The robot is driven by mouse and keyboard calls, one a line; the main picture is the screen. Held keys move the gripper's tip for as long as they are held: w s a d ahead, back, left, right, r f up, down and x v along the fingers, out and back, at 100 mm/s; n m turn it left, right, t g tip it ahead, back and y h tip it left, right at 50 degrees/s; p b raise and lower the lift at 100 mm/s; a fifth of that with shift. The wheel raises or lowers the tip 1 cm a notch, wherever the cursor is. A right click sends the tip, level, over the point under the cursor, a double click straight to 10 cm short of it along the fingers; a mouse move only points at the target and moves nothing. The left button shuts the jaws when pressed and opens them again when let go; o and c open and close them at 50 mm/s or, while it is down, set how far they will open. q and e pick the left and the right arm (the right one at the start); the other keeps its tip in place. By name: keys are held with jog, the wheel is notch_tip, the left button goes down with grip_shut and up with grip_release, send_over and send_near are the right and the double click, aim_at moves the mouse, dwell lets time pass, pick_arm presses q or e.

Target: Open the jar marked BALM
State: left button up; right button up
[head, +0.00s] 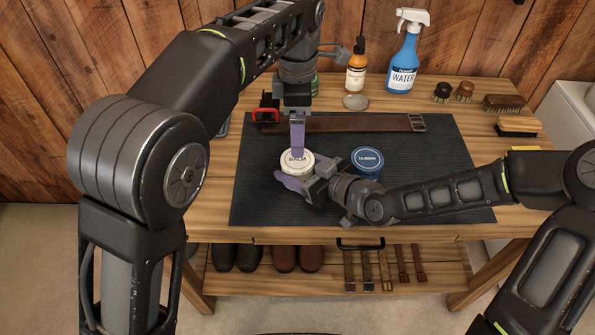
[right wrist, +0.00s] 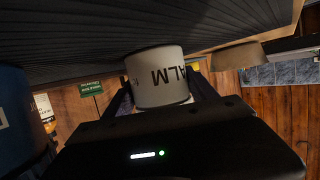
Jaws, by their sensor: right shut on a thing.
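The white BALM jar (head: 292,165) stands upright on the dark mat, left of its middle, with its marked lid facing up. It also shows in the right wrist view (right wrist: 158,78), upside down, between the fingers. My right gripper (head: 304,178) is shut on the jar's side, low down, reaching in from the right. My left gripper (head: 297,148) points straight down over the lid, its purple fingertips at the lid's top and hiding part of it. Its fingers show edge-on, so I cannot tell their gap or whether they touch the lid.
A blue jar (head: 367,161) stands just right of my right gripper; its label is hard to read. A brown leather strap (head: 350,124) lies behind. Spray bottle (head: 404,58), amber bottle (head: 356,68) and brushes (head: 503,103) stand farther back. The mat's (head: 440,165) right part is clear.

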grip_shut()
dwell(0.3)
